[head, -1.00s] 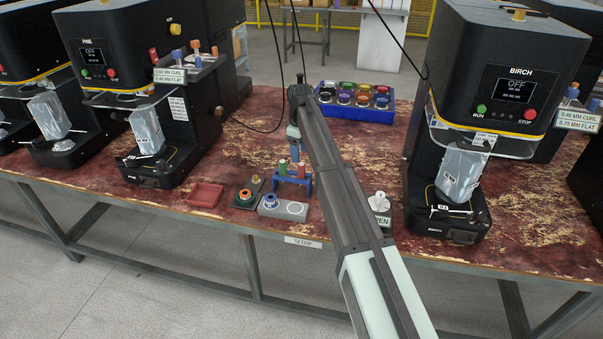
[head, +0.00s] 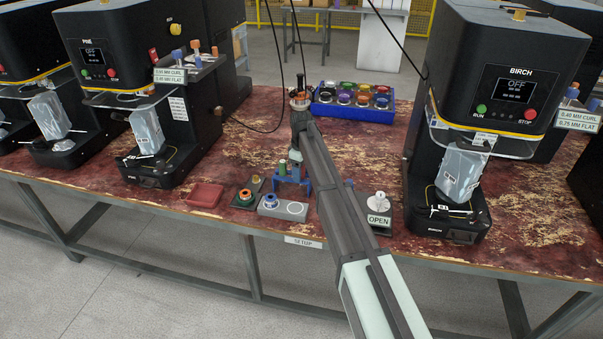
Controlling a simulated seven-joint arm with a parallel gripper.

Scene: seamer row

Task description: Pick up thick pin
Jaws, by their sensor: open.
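A small blue rack (head: 307,184) stands on the table near the front edge and holds several short coloured pins. A green pin (head: 283,168) shows at its left side. My gripper (head: 295,159) points down just above the rack, over its middle. My gripper and arm hide part of the rack and the other pins. I cannot tell which pin is the thick one, or whether the fingers touch any pin. The jaws are open, though the gap between the fingertips is too small to see.
A blue bin of coloured rolls (head: 354,112) stands behind. Machines flank both sides.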

